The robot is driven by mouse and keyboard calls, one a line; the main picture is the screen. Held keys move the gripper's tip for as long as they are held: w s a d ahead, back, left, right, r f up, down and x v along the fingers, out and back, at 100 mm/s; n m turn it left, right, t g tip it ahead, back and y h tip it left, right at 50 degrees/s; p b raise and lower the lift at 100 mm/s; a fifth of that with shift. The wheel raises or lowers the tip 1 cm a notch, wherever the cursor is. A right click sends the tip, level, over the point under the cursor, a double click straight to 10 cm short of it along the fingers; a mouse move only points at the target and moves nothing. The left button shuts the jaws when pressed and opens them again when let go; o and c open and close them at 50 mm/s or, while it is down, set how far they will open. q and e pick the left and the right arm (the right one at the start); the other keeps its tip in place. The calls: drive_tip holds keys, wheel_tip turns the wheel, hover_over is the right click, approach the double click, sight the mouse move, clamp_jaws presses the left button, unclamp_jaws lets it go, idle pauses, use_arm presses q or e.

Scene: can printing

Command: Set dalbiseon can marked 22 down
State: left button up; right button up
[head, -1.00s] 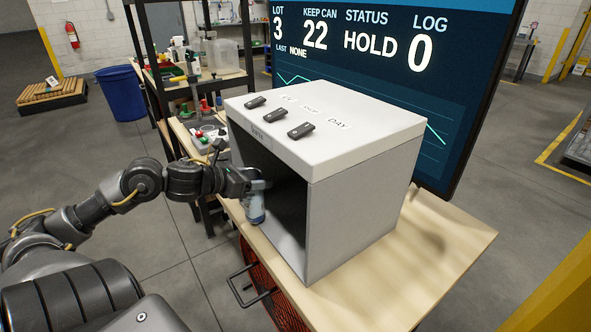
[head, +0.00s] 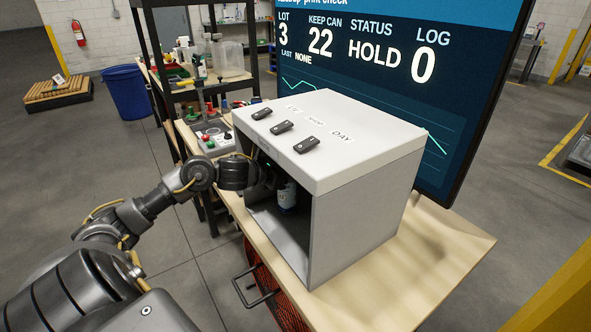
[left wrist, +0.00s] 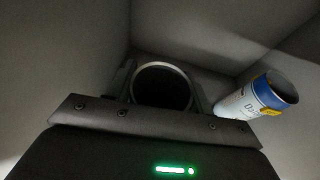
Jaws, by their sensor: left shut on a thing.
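My left gripper (head: 268,178) reaches through the open front of a white box (head: 368,210). In the left wrist view, the held can's round rim (left wrist: 163,66) shows as a pale ring around a dark middle, between the fingers of the left gripper (left wrist: 163,92). A white, blue and yellow can shape (left wrist: 258,97) with partly readable lettering appears tilted to the right there. No 22 is readable on either. My right gripper is out of view.
The box stands on a wooden table (head: 440,240) with several black switches on its top. A large screen (head: 400,60) behind shows KEEP CAN 22 and HOLD. A button panel (head: 212,138) lies left of the box. Grey walls surround the gripper inside.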

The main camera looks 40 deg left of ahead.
use_arm(q)
drive_tip(key=shift+p+x, duration=0.6)
drive_tip(key=shift+x, duration=0.3)
drive_tip(key=shift+d, duration=0.1)
drive_tip(key=shift+w, duration=0.1)
drive_tip(key=o, duration=0.8)
drive_tip(key=shift+f, duration=0.1)
drive_tip(key=o, duration=0.4)
drive_tip(key=shift+c, duration=0.2)
